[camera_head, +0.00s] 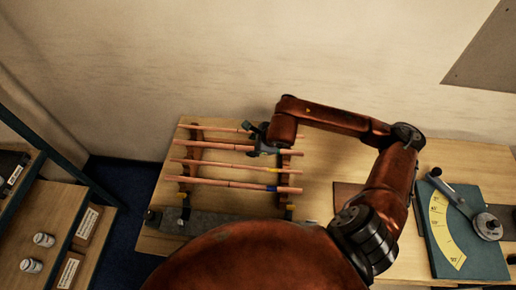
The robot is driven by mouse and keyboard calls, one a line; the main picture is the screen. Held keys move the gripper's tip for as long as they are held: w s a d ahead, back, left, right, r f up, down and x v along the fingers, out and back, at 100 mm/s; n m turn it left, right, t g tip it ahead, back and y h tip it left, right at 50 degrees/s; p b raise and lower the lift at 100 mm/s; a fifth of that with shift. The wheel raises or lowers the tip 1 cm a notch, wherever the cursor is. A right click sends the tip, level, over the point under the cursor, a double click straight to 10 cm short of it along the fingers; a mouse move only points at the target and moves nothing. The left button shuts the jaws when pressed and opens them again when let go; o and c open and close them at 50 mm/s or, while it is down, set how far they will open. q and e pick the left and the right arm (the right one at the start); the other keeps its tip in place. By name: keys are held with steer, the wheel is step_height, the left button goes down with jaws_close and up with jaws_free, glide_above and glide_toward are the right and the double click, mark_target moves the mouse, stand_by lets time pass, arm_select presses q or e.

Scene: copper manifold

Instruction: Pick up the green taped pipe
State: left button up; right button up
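Several copper pipes lie across a wooden rack (184,188) on the table. One pipe (225,166) has a yellow band, and the nearest pipe (225,183) has a blue band. The two farther pipes, the farthest (212,128) and the one in front of it (215,145), run under or behind my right gripper (257,140). No green tape shows clearly; my gripper covers part of both pipes. My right gripper is at the far right part of the rack, close to these pipes. Its fingers are too small and dark to tell whether they grip. My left gripper is not in view.
A teal angle-gauge board (470,250) with a lever sits on the table's right. A grey bar (205,221) lies along the rack's front. A shelf (45,215) with small white jars stands at left. My own arm hides the table's middle.

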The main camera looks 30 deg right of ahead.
mark_target(244, 148)
steer(key=shift+n+t, duration=0.3)
steer(key=shift+n, duration=0.2)
steer(key=p+x, duration=0.1)
steer(key=x, duration=0.3)
steer(key=a+p+x, duration=0.1)
steer(key=x, duration=0.1)
steer(key=shift+w+f+p, duration=0.15)
steer(key=shift+p, duration=0.2)
steer(key=shift+w+f, duration=0.3)
steer(key=shift+f, duration=0.15)
jaws_close()
